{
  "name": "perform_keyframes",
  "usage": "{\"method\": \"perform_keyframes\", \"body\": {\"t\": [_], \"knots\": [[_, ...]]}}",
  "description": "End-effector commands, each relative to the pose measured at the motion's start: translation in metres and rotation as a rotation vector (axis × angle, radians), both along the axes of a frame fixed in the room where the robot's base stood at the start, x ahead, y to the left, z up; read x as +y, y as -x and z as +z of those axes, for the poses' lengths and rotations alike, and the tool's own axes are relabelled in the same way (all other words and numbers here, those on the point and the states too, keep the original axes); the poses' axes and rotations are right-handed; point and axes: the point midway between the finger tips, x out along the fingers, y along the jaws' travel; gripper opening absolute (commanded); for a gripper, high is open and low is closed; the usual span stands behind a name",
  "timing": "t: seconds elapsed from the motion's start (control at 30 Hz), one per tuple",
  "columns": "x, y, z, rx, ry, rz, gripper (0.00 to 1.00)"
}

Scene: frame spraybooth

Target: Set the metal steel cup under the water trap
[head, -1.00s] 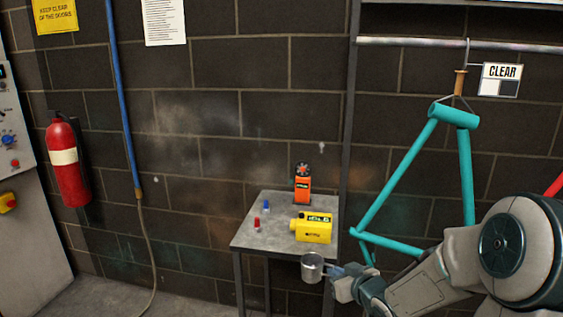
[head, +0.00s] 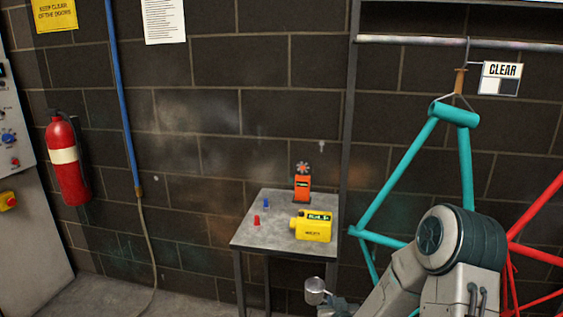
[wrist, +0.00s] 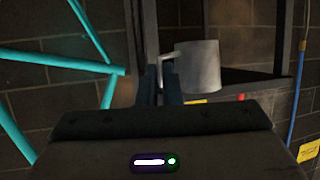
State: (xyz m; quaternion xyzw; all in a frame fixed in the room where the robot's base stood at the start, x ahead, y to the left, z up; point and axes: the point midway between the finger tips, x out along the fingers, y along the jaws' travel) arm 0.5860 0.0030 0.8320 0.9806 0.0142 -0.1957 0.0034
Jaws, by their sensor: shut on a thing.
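The metal steel cup (head: 316,291) shows at the lower middle of the head view, in front of and below the small table's top. My gripper (head: 338,304) is beside it on the right, partly cut off by the bottom edge. In the wrist view the cup (wrist: 198,66) is upright or nearly so, its handle at the jaws. My gripper (wrist: 160,85) is shut on the cup's handle and holds it clear of any surface. I cannot make out a water trap in either view.
A small grey table (head: 262,236) carries a yellow device (head: 312,229), an orange instrument (head: 302,188) and small red and blue pieces. A teal frame (head: 395,180) hangs at the right, with a red frame (head: 540,222) beyond. A blue pipe (head: 121,100) with a hose runs down the wall.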

Motion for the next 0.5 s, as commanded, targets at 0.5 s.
{"method": "perform_keyframes", "body": {"t": [0.5], "knots": [[-0.001,0.046,0.01,-0.003,0.001,-0.028,0.0]]}}
